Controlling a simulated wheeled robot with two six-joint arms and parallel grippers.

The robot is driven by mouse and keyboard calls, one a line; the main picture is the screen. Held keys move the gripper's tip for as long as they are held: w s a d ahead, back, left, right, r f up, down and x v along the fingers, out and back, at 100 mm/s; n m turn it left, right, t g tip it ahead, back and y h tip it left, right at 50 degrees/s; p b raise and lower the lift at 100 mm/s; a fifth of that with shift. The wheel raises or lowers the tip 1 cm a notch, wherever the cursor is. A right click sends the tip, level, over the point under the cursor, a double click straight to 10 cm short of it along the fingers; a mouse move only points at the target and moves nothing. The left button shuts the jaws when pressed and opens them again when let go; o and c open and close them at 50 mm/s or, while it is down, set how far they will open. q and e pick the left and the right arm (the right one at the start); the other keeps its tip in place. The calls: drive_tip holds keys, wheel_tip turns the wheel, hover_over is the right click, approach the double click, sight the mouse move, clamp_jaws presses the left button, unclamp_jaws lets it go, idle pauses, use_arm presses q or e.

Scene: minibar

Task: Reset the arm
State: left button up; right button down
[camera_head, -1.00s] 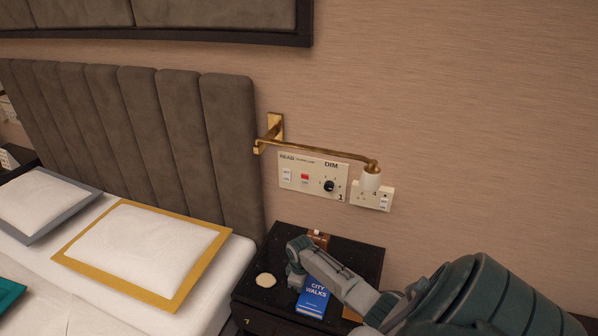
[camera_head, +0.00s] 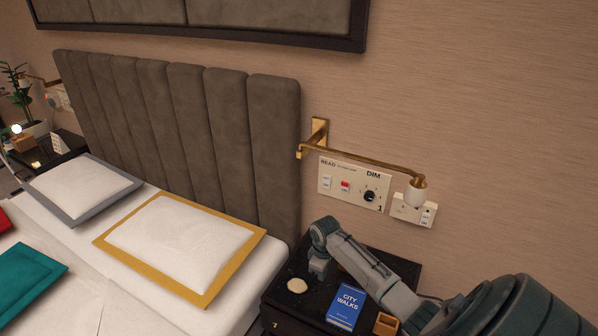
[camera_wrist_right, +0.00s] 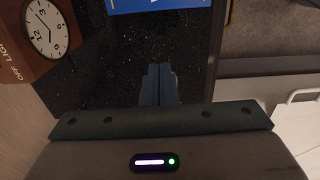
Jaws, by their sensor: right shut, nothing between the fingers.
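My right arm reaches in from the lower right in the head view. Its gripper (camera_head: 318,272) points down over the dark bedside table (camera_head: 287,318), left of the blue "CITY WALKS" book (camera_head: 344,304). In the right wrist view the two fingers (camera_wrist_right: 158,78) are together with nothing between them, over the black speckled tabletop (camera_wrist_right: 112,62). The book's edge (camera_wrist_right: 160,4) shows at the top of that view. My left gripper is in neither view.
A round cream item (camera_head: 297,286) and an open wooden box (camera_head: 386,324) sit on the table. A wooden clock (camera_wrist_right: 47,28) is close in the wrist view. The brass lamp (camera_head: 370,161) and switch panel (camera_head: 352,185) are on the wall; the bed (camera_head: 262,275) is left.

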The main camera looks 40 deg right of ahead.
drive_tip(key=s+a+t, duration=0.1)
drive_tip(key=s+a, duration=1)
drive_tip(key=a, duration=0.2)
drive_tip(key=s+a+r+m+t+h, duration=0.1)
drive_tip(key=s+a+r+m, duration=0.1)
drive_tip(key=s+a+r, duration=0.35)
drive_tip(key=s+a+r+m+t, duration=0.2)
drive_tip(key=s+a+r, duration=0.1)
drive_tip(key=s+r, duration=0.4)
wheel_tip(320, 180, down, 30)
drive_tip(key=s+d+f+g, duration=0.1)
drive_tip(key=d+g, duration=0.1)
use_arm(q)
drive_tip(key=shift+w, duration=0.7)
use_arm(e)
drive_tip(key=s+d+f, duration=0.1)
drive_tip(key=s+f, duration=1.8)
drive_tip(key=shift+d+g, duration=0.3)
drive_tip(key=shift+g, duration=0.1)
